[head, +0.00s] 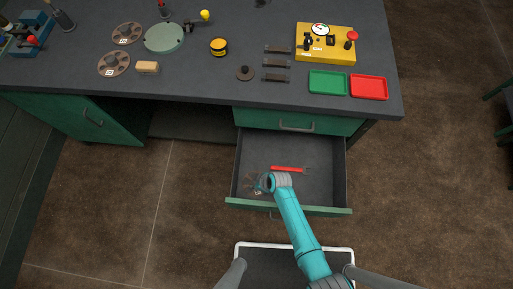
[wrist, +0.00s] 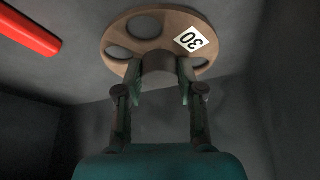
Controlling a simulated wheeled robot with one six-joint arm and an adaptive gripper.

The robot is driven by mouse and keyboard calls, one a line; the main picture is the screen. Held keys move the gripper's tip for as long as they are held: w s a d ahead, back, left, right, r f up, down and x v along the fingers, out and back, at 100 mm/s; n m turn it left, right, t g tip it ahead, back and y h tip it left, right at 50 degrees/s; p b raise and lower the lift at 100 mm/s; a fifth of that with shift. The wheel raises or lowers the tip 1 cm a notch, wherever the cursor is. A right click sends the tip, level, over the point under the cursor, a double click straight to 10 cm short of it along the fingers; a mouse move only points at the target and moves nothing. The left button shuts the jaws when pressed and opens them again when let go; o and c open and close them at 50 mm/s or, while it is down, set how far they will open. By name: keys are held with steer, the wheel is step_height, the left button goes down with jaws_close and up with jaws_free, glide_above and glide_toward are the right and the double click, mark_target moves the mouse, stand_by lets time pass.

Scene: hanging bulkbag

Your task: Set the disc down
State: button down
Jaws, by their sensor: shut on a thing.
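In the wrist view, a brown disc (wrist: 135,48) with round holes and a white label reading 30 sits at my fingertips. My gripper (wrist: 158,78) is shut on the disc's central hub, one finger on each side. In the head view, my gripper (head: 264,183) is inside the open drawer (head: 318,165), toward its front left. The disc (head: 254,186) shows there partly, its rest hidden by my gripper. I cannot tell whether the disc touches the drawer floor.
A red-handled tool (head: 288,169) lies in the drawer behind my gripper; its red handle (wrist: 28,32) shows in the wrist view. The drawer's right half is clear. On the bench (head: 200,85) are two similar discs (head: 114,64), a green tray (head: 327,82) and a red tray (head: 369,87).

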steer(key=c, duration=0.7)
jaws_free()
steer(key=shift+f, duration=0.1)
steer(key=v, duration=1.2)
